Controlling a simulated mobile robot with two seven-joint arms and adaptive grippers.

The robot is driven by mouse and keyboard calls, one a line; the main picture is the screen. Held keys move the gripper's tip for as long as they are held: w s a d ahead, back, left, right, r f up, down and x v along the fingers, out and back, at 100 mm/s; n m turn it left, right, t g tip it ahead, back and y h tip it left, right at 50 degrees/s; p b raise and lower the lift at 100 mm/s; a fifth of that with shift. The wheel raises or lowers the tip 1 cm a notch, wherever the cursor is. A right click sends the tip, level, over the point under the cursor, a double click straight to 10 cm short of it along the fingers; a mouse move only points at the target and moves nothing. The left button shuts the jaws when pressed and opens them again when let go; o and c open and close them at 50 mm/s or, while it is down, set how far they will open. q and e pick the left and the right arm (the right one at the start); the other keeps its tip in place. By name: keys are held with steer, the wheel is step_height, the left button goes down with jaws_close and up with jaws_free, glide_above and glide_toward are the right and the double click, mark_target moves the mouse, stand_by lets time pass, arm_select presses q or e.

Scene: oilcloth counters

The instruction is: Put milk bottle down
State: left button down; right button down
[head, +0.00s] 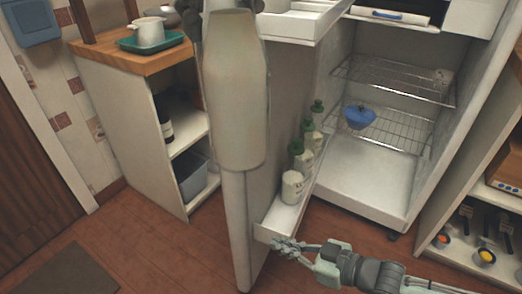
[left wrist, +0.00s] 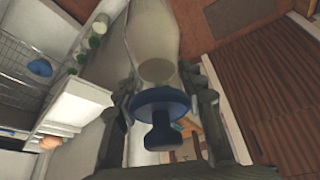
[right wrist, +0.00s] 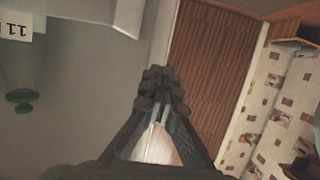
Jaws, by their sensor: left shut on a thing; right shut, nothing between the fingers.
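The milk bottle (head: 236,95) is a pale, cloudy bottle that fills much of the upper middle of the head view, its wide base downward. My left gripper (head: 222,8) is shut on its upper end at the top edge of that view. In the left wrist view, the fingers (left wrist: 165,88) flank the neck near the blue cap (left wrist: 160,104), and the milk bottle (left wrist: 155,45) extends away from them. My right gripper (head: 288,246) is shut and empty beside the low shelf of the open fridge door (head: 278,222). Its fingertips (right wrist: 162,82) meet in the right wrist view.
Several green-capped bottles (head: 297,160) stand in the door shelf. The fridge (head: 370,190) is open, with wire racks (head: 400,130) and a blue bowl (head: 360,117). At left, a wooden-topped counter (head: 120,63) holds a green tray (head: 135,47) with a white pot (head: 148,32).

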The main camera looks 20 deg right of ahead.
mark_target(249, 196)
steer(key=d+r+n+t+y, duration=0.1)
steer(key=d+r+n+y, duration=0.1)
steer(key=d+r+y, duration=0.4)
arm_select(q)
steer(key=shift+f+b, duration=0.45)
steer(key=shift+b, duration=0.05)
arm_select(e)
steer(key=shift+h, duration=0.8)
steer(key=x, duration=1)
steer(key=shift+w+d+r, duration=0.1)
steer(key=shift+w+r, duration=0.25)
steer(key=shift+w, duration=0.3)
steer(key=shift+w+a+f, duration=0.1)
steer(key=shift+w+a, duration=0.3)
steer(key=shift+a, duration=0.05)
steer(key=shift+a, duration=0.1)
